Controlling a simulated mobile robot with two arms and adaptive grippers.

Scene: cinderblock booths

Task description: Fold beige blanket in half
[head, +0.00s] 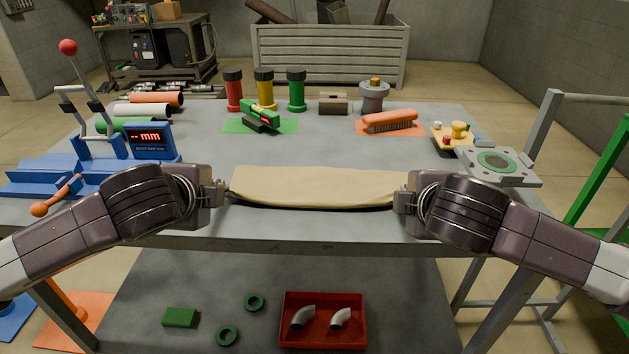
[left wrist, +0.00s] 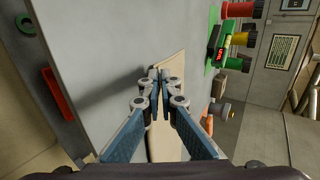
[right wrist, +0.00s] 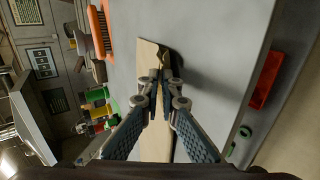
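The beige blanket (head: 315,186) lies as a wide, narrow strip along the table's front part, its near edge bulging with a dark shadow beneath. My left gripper (head: 223,190) is at its left end and my right gripper (head: 402,197) at its right end. In the left wrist view the fingertips (left wrist: 161,76) are together on the blanket (left wrist: 172,70). In the right wrist view the fingertips (right wrist: 163,72) are together on the blanket (right wrist: 148,54), which is creased there. Both look shut on its cloth. The blanket's underside and layers are hidden.
The grey table (head: 330,225) is bare around the blanket. A blue device (head: 90,165) stands left. Behind are a green gauge (head: 259,115), an orange brush (head: 390,121) and coloured cylinders. A metal plate fixture (head: 497,165) sits right. A red tray (head: 323,298) is on the shelf below.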

